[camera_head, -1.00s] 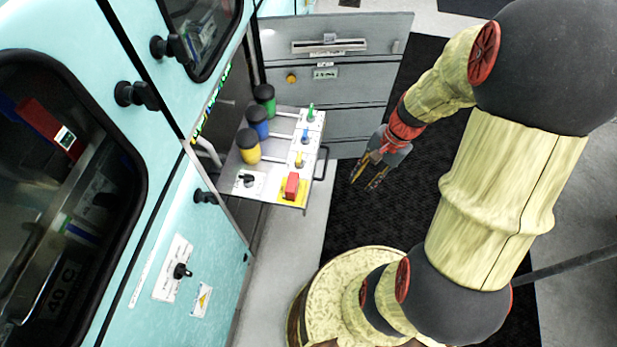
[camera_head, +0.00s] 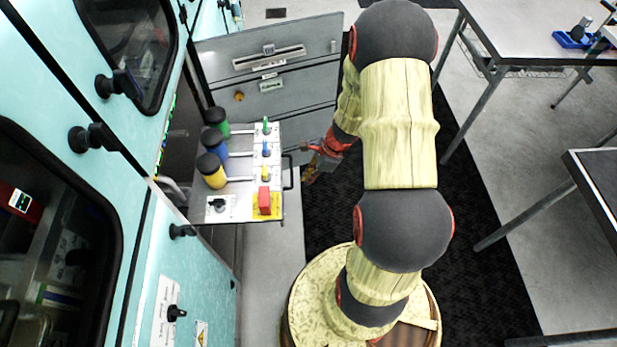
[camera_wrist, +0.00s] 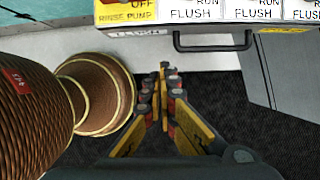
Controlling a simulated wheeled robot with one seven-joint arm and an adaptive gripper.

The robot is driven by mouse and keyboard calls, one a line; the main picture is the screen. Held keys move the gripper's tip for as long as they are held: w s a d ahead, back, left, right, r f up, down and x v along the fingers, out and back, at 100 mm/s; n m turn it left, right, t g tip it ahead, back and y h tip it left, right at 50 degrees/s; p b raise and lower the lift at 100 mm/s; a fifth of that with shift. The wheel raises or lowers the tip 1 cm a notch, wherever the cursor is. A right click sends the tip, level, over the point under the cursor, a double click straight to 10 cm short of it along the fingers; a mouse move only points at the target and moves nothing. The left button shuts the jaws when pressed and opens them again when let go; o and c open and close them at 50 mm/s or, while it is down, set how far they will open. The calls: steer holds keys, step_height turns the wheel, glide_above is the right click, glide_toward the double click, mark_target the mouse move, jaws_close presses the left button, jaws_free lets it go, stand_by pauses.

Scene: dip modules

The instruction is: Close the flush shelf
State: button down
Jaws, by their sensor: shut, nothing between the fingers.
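The flush shelf (camera_head: 240,206) is pulled out from the teal machine in the head view. It carries yellow, blue and green black-capped bottles, matching small valves and a red switch. Its dark handle (camera_head: 288,172) is on its right edge. In the wrist view the shelf's labelled front edge (camera_wrist: 150,31) and its handle (camera_wrist: 213,46) show at the top. My gripper (camera_head: 309,174) is just right of the handle in the head view, apart from it. In the wrist view my gripper (camera_wrist: 165,72) is shut and empty, below and left of the handle.
A grey panel door (camera_head: 280,80) stands open behind the shelf. The teal machine (camera_head: 90,170) with black knobs fills the left. A table (camera_head: 540,30) and a dark-topped bench (camera_head: 600,185) stand at the right. Black mat (camera_head: 480,250) covers open floor.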

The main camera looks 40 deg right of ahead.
mark_target(291, 188)
steer(key=w+a+f+b, duration=0.3)
steer(key=a+f, duration=0.2)
steer(key=shift+w+f, duration=0.2)
steer(key=shift+f, duration=0.1)
steer(key=shift+a, duration=0.1)
